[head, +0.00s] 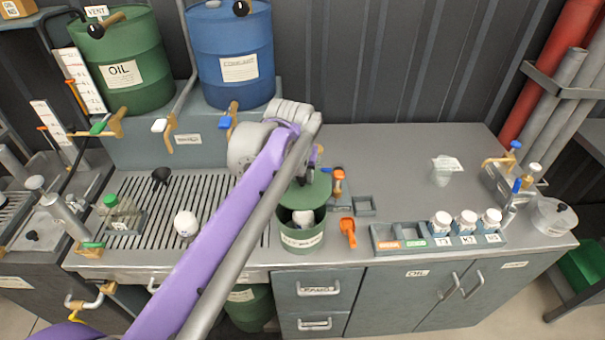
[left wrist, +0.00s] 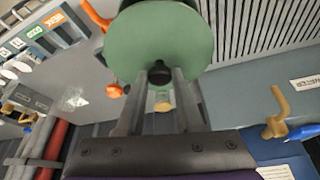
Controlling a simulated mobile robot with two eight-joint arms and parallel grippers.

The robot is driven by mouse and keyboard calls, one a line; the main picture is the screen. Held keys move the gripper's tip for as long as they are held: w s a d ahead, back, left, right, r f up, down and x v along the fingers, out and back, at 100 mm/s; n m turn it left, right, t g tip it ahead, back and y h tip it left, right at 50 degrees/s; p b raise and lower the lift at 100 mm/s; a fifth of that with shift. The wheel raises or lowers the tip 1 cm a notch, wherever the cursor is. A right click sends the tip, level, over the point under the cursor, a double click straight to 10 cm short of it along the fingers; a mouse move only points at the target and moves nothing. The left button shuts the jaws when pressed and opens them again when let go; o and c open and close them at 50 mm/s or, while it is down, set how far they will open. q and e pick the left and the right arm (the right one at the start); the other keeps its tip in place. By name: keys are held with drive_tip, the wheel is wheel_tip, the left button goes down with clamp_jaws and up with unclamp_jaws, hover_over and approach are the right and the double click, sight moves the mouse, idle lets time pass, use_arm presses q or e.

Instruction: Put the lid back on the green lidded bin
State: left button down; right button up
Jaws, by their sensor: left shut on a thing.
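The green bin (head: 302,240) stands on the counter near its front edge, with a pale label on its front. A white object (head: 303,217) shows inside its open mouth. My left gripper (head: 306,177) is shut on the dark knob of the round green lid (head: 316,190). In the head view the lid overlaps the back of the bin's mouth, with the front of the mouth uncovered; it seems to be above the rim. In the left wrist view the lid (left wrist: 165,40) hangs at the fingertips (left wrist: 160,77) and hides most of the bin. My right gripper is not in view.
An orange-handled item (head: 348,230) and a small grey tray (head: 364,206) are right of the bin. A rack (head: 385,246) with white jars stands further right. A slatted drain (head: 150,215) with a white ball-like item (head: 186,223) lies left. The counter behind the rack is mostly clear.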

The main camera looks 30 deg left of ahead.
sight(300, 191)
use_arm(q)
drive_tip(key=shift+s+f, duration=0.2)
drive_tip(key=shift+s, duration=0.1)
drive_tip(key=shift+s+f+b, duration=0.15)
drive_tip(key=shift+f+b, duration=0.3)
drive_tip(key=shift+f, duration=0.1)
drive_tip(key=shift+f+b, duration=1.05)
drive_tip(key=shift+f, duration=1.35)
drive_tip(key=shift+w, duration=0.2)
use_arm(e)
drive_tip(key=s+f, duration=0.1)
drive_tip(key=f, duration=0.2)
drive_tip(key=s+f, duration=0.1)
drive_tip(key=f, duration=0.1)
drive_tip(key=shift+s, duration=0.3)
use_arm(q)
drive_tip(key=shift+s, duration=0.1)
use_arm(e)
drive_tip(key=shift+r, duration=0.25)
use_arm(q)
drive_tip(key=shift+f, duration=0.1)
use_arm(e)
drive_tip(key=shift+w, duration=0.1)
